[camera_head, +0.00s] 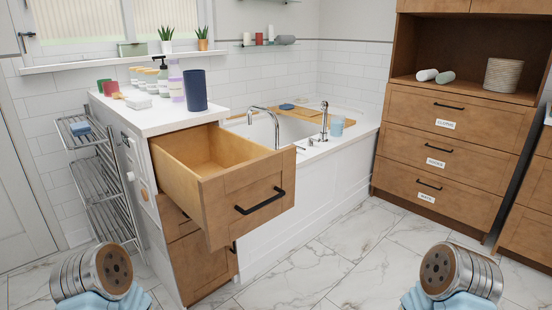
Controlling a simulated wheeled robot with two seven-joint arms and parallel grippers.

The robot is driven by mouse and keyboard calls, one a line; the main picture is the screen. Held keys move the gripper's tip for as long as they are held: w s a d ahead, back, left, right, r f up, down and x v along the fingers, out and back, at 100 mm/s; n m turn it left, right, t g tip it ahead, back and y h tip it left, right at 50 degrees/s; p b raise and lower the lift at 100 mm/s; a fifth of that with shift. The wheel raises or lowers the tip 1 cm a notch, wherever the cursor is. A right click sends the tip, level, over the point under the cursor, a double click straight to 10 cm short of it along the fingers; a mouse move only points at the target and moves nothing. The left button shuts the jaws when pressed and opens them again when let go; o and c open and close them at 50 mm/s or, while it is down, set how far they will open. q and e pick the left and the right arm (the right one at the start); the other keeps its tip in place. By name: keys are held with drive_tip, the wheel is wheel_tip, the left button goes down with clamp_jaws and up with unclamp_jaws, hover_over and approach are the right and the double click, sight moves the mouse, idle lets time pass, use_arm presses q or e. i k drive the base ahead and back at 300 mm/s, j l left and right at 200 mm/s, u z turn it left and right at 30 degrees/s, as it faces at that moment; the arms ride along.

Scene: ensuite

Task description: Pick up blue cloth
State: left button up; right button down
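A small blue item (80,128), which looks like a folded cloth, lies on the top shelf of the metal rack (94,172) at the left. Another small blue item (287,106) lies flat on the wooden board (318,117) across the bathtub; I cannot tell whether it is cloth. Rounded metal ends of my two arms show at the bottom left and bottom right, with light blue parts below them. No gripper fingers can be made out, and neither arm end touches either blue item.
A wooden drawer (235,205) stands pulled out from the white-topped cabinet (150,115), which holds bottles and a dark blue cylinder (195,90). A light blue cup (337,126) stands by the tub (310,165). A wooden dresser (450,130) is right. The marble floor (370,260) is clear.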

sight(82, 129)
drive_tip(key=u, duration=2.05)
drive_tip(key=i+u, duration=0.15)
drive_tip(key=i, duration=1.75)
drive_tip(key=i+z, duration=0.1)
drive_tip(key=i, duration=0.45)
drive_tip(key=i+j+z, duration=0.1)
drive_tip(key=i, duration=0.5)
drive_tip(key=i+j, duration=0.2)
drive_tip(key=i, duration=0.35)
drive_tip(key=i+j+z, duration=0.15)
drive_tip(key=i, duration=0.4)
